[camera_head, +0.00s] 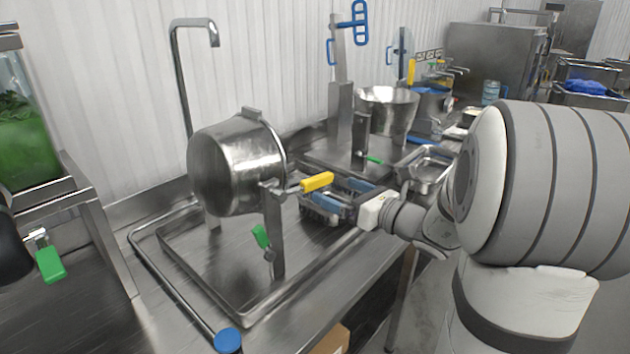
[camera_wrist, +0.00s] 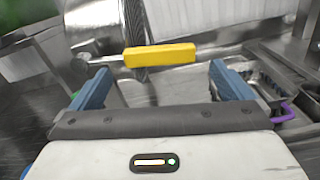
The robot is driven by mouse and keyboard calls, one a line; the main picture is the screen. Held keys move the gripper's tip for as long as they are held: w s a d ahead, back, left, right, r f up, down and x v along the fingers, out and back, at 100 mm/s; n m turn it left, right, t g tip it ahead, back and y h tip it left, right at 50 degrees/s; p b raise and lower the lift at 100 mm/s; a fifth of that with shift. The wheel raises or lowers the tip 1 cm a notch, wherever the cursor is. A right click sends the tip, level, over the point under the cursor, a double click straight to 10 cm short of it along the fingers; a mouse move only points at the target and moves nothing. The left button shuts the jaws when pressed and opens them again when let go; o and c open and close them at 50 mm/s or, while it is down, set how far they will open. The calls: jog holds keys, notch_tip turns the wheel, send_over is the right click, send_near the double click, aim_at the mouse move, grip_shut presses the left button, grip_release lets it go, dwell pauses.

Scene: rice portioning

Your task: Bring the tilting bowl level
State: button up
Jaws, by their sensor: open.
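The tilting bowl (camera_head: 232,168) is a big steel pot on a stand over a steel tray in the head view. It is tipped on its side, its rounded bottom to the left and its rim to the right. A yellow handle (camera_head: 317,181) sticks out on a rod at its right side. It also shows in the wrist view (camera_wrist: 160,55), lying crosswise just beyond my fingertips. My gripper (camera_head: 338,196) is open and empty, its blue fingers (camera_wrist: 160,85) spread to either side of the handle's line. The fingers look apart from the handle. The bowl's inside is hidden.
A green lever (camera_head: 261,236) sits on the bowl's stand post. The steel tray (camera_head: 190,262) lies below the bowl, and a tall pipe spout (camera_head: 180,70) stands behind it. Another steel bowl (camera_head: 388,110) and a basin (camera_head: 430,168) stand to the right.

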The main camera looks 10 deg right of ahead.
aim_at(320, 184)
jog(key=x, duration=0.7)
jog(key=shift+a+p, duration=0.1)
jog(key=shift+p, duration=0.3)
jog(key=shift+s, duration=0.1)
jog(key=shift+c, duration=0.3)
